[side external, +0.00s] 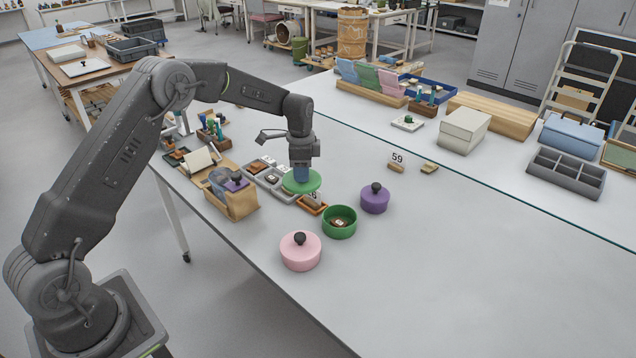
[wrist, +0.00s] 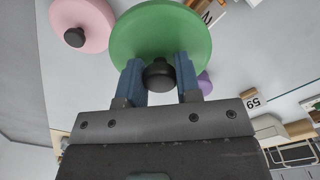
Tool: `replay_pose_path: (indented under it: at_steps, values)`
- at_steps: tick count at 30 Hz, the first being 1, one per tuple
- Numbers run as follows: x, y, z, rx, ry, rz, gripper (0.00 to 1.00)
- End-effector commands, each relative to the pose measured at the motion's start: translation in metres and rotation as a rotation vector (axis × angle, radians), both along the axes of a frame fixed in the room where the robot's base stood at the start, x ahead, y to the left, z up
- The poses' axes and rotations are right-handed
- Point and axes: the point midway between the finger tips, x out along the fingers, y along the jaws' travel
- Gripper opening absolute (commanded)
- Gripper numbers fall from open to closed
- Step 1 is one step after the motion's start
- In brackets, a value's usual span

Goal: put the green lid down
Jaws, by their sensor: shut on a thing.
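The green lid (side external: 301,182) is a flat round disc held in the air by my gripper (side external: 301,172). In the wrist view the lid (wrist: 160,32) fills the top middle, and the blue fingers of my gripper (wrist: 160,78) are shut on its black knob (wrist: 160,75). A green round pot (side external: 340,222) stands uncovered on the table, in front and to the right of the lid. A small sherd with a white label (side external: 339,221) lies inside the pot.
A pink lidded pot (side external: 301,251) and a purple lidded pot (side external: 375,198) flank the green pot. The table (side external: 450,270) is clear at front right.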

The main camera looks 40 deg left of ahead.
Motion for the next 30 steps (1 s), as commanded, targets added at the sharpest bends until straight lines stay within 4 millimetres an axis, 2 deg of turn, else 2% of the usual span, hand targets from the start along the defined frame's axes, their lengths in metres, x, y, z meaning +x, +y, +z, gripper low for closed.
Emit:
replay_pose_path:
  at_steps: [5, 15, 18, 22, 30]
  values:
    - [-0.017, 0.014, -0.002, -0.001, 0.004, 0.002, 0.08]
    - [-0.084, 0.034, -0.036, -0.004, 0.006, 0.0, 0.08]
    - [-0.097, 0.036, -0.042, -0.004, 0.006, 0.0, 0.08]
    - [-0.105, 0.037, -0.056, -0.006, 0.007, -0.002, 0.08]
    - [-0.105, 0.037, -0.102, -0.005, 0.006, -0.002, 0.08]
